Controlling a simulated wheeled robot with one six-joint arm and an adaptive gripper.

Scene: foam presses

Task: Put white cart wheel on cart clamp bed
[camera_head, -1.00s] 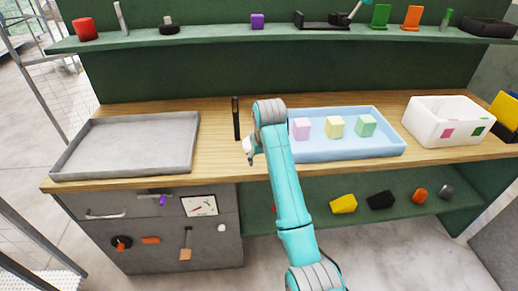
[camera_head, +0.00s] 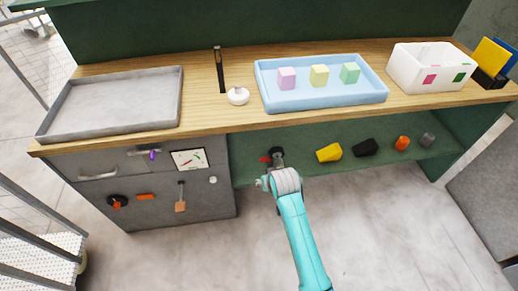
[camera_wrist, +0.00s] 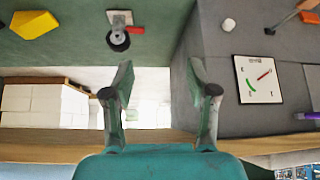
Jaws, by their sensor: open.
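A white round piece with a small stub on top (camera_head: 238,95), apparently the white cart wheel, rests on the wooden bench top. It stands left of the blue tray, in front of an upright dark post (camera_head: 219,70). I cannot tell for sure which fixture is the cart clamp bed. My gripper (camera_wrist: 158,75) is open and empty, low in front of the bench by the lower shelf. In the wrist view a black round fixture with a red handle (camera_wrist: 118,38) lies beyond the fingers. In the head view my wrist partly hides the gripper.
The blue tray (camera_head: 330,102) holds pink, yellow and green cubes. A grey tray (camera_head: 60,133) is at left, a white bin (camera_head: 405,78) at right. The green lower shelf (camera_head: 240,172) carries several small parts. Grey drawers (camera_head: 85,160) stand beside it.

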